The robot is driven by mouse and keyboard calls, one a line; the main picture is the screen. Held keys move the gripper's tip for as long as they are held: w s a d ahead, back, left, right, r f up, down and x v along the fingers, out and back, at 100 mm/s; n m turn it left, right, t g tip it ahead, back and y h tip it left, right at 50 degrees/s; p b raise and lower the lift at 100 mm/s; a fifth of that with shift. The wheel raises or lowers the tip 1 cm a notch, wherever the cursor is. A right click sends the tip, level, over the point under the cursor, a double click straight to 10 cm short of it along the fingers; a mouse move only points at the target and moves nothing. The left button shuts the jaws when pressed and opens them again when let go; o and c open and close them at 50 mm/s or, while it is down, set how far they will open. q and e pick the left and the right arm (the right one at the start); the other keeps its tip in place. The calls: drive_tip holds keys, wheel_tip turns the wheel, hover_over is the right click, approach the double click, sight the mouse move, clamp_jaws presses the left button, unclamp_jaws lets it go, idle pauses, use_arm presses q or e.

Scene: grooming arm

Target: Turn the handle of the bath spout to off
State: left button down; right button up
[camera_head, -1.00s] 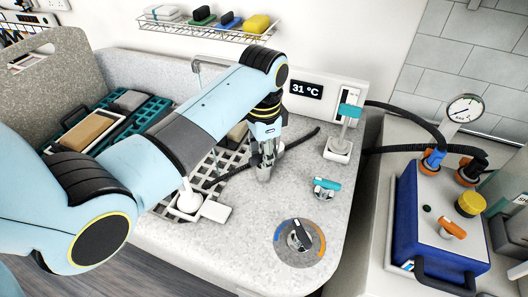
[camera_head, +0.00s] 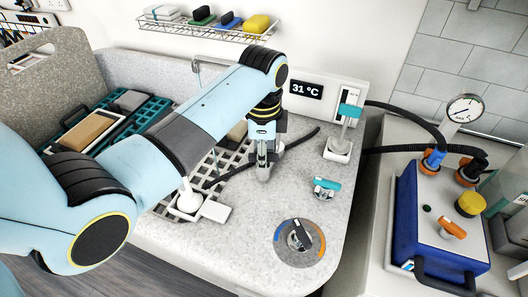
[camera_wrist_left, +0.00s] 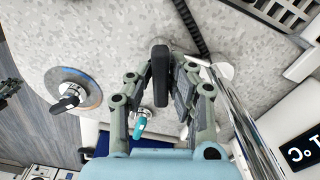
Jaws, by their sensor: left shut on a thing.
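My left gripper (camera_head: 263,172) points down at the grey speckled counter, just right of the white grate. In the left wrist view its two fingers (camera_wrist_left: 160,84) are shut on a black upright lever, which I take to be the spout handle (camera_wrist_left: 160,62). In the head view the gripper hides this handle. A shiny metal pipe (camera_wrist_left: 240,112), seemingly the bath spout, runs beside the fingers in the left wrist view. My right gripper is not in view.
A teal-handled valve (camera_head: 325,186) and a round dial (camera_head: 299,243) with a black knob stand to the right on the counter. A teal-topped fixture (camera_head: 345,125) stands behind them. A black hose (camera_head: 303,138) lies behind the gripper. A blue box (camera_head: 440,225) stands farther right.

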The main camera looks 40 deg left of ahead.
use_arm(q)
drive_tip(key=shift+a, duration=0.1)
drive_tip(key=shift+m, duration=1.5)
drive_tip(key=c, duration=1.6)
unclamp_jaws()
drive_tip(key=shift+m, duration=0.5)
drive_tip(key=shift+c, duration=0.2)
drive_tip(key=o, duration=0.5)
drive_tip(key=shift+c, duration=0.2)
drive_tip(key=shift+r, duration=4)
